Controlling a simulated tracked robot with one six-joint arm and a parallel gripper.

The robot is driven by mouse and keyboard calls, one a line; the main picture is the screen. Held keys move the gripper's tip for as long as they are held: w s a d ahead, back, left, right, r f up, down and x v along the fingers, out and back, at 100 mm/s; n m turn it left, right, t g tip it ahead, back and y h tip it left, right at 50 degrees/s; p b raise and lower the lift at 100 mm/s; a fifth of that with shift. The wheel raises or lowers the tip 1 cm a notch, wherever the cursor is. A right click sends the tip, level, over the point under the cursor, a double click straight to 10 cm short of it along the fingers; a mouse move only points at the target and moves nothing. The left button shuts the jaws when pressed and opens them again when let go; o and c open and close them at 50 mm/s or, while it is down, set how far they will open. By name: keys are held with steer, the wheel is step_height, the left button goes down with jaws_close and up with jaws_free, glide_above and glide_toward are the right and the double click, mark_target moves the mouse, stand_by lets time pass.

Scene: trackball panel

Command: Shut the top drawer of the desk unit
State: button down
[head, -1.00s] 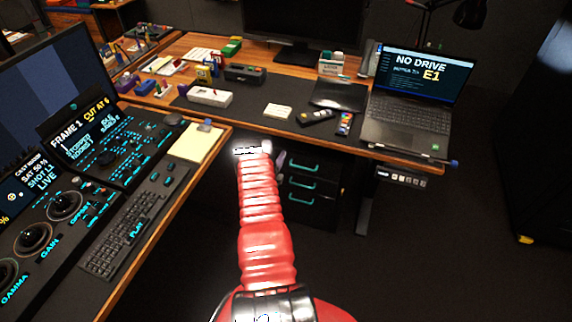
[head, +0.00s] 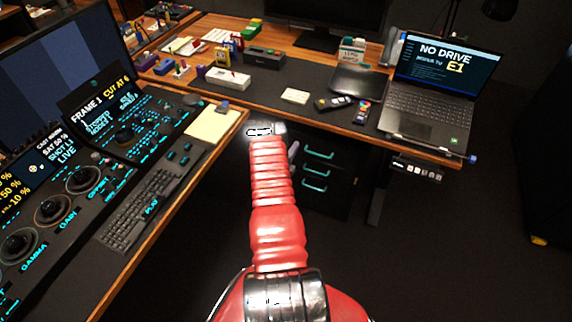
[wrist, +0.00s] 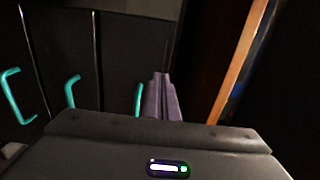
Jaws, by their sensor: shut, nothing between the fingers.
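The dark desk unit (head: 330,199) stands under the desk, with teal handles one above another. The top drawer's handle (head: 318,153) is the uppermost. In the wrist view, the picture is turned sideways, and the top drawer's handle (wrist: 137,101) is the one closest to the desk edge. My gripper (wrist: 164,97) shows there as two purple-grey fingers pressed together, empty, just beside that handle. In the head view, my red arm hides part of the unit's left side. I cannot tell how far the top drawer stands out, or whether the fingers touch it.
The wooden desk edge (wrist: 241,60) runs close beside my fingers. A laptop (head: 430,110) sits on the desk's right end. The control console (head: 110,150) with a keyboard fills the left. A desk leg (head: 380,193) stands right of the unit. The floor at the lower right is clear.

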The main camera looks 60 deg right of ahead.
steer(key=a, duration=1)
steer(key=shift+s+a, duration=0.2)
steer(key=shift+s, duration=0.15)
